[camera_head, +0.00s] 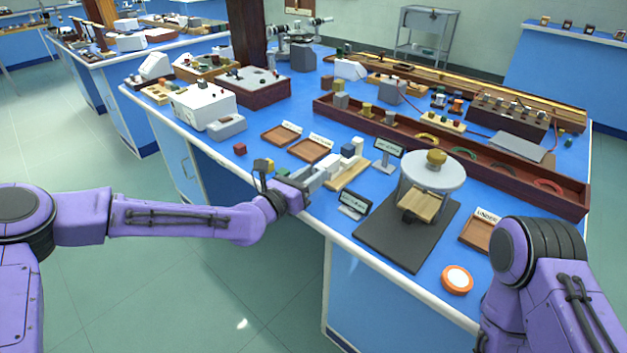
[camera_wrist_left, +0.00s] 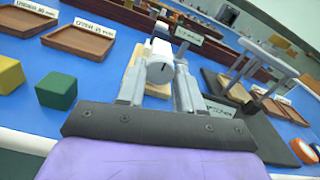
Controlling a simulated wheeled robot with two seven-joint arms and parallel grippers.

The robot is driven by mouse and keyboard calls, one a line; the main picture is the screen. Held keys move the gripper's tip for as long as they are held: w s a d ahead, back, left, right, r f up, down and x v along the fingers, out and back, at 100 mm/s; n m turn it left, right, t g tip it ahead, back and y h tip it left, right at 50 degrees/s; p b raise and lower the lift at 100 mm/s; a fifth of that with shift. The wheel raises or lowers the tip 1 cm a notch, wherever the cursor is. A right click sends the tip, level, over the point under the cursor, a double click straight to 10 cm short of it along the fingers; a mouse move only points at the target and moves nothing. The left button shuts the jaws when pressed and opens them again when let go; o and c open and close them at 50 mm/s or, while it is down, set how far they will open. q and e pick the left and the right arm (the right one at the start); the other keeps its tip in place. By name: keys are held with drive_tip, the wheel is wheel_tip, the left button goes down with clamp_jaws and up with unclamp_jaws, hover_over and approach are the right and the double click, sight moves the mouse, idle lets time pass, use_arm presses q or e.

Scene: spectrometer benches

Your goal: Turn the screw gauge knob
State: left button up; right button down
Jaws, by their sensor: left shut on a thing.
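The screw gauge (camera_head: 347,175) stands on a light wooden base near the bench's front edge, with pale and blue blocks on it. My left gripper (camera_head: 314,181) reaches in from the left. In the left wrist view its two grey fingers (camera_wrist_left: 158,85) lie on either side of the knob and are shut on it. In the head view the gripper hides the knob. Of my right arm only links show at lower right; its gripper is out of view.
A round-topped stand (camera_head: 431,171) on a black mat (camera_head: 385,238) is to the right. Small signs (camera_head: 354,204) (camera_head: 388,153) stand close by. Wooden trays (camera_head: 279,136) and small coloured cubes (camera_head: 240,149) lie to the left. An orange disc (camera_head: 457,279) is near the front edge.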

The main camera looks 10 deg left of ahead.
use_arm(q)
drive_tip(key=shift+s+d+f, duration=0.1)
drive_tip(key=shift+s+f, duration=0.05)
drive_tip(key=shift+f, duration=0.15)
drive_tip(key=o, duration=1)
drive_tip(key=shift+o, duration=0.2)
drive_tip(key=shift+r, duration=0.15)
drive_tip(key=b+v, duration=0.1)
drive_tip(key=v, duration=0.9)
drive_tip(key=shift+s+a, duration=0.2)
